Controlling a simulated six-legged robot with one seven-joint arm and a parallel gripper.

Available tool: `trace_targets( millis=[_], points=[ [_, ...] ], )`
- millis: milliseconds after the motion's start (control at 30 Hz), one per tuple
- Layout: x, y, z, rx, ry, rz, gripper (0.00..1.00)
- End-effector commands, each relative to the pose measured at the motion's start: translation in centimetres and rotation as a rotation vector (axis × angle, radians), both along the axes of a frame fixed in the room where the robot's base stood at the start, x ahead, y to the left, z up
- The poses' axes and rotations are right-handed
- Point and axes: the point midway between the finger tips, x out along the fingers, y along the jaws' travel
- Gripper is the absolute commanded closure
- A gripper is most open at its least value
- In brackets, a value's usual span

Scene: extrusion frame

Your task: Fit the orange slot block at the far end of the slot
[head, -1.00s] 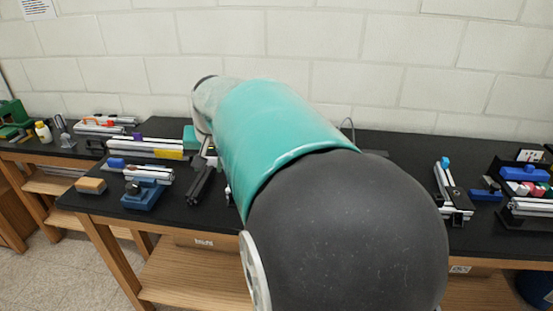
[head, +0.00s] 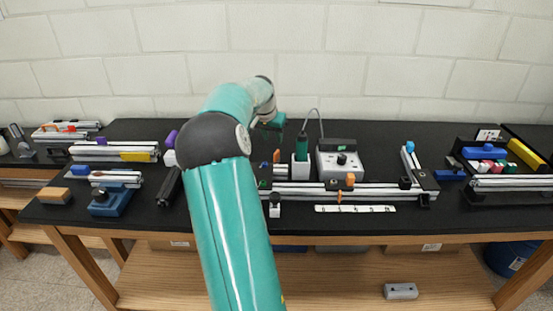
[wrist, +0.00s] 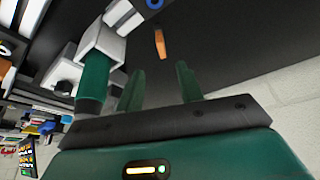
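My gripper (wrist: 159,69) is open and empty, its two dark green fingers spread in the wrist view. In the head view its teal body (head: 272,122) is above the back of the black bench. A narrow orange piece (wrist: 159,42) shows beyond the fingers, apart from them. It seems to be the upright orange piece (head: 277,156) left of the white block in the head view. A small orange block (head: 350,179) is at the long silver slotted rail (head: 310,188), and an orange pointer (head: 339,196) is in front of it. I cannot tell which is the slot block.
A white block (head: 300,170) holding a green-handled tool (head: 302,147) and a grey control box (head: 340,163) stand behind the rail. A white scale strip (head: 355,208) lies in front. A short rail with a blue knob (head: 409,147) stands at the right end. Bare bench lies behind.

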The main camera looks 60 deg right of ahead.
Motion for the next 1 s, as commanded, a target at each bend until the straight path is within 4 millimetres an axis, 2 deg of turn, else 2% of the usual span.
trace_targets(
  millis=[100,233,467,800,1000],
  points=[
    [0.0,-0.9,-2.4,0.003,0.003,0.0,0.63],
    [0.2,-1.7,-4.3,0.002,0.002,0.001,0.63],
    [0.3,-2.3,-5.8,0.001,0.001,0.002,0.63],
    [0.5,-4.1,-9.9,0.002,0.002,0.002,0.63],
    [0.6,-4.2,-10.1,0.0,0.0,0.003,0.63]
  ],
)
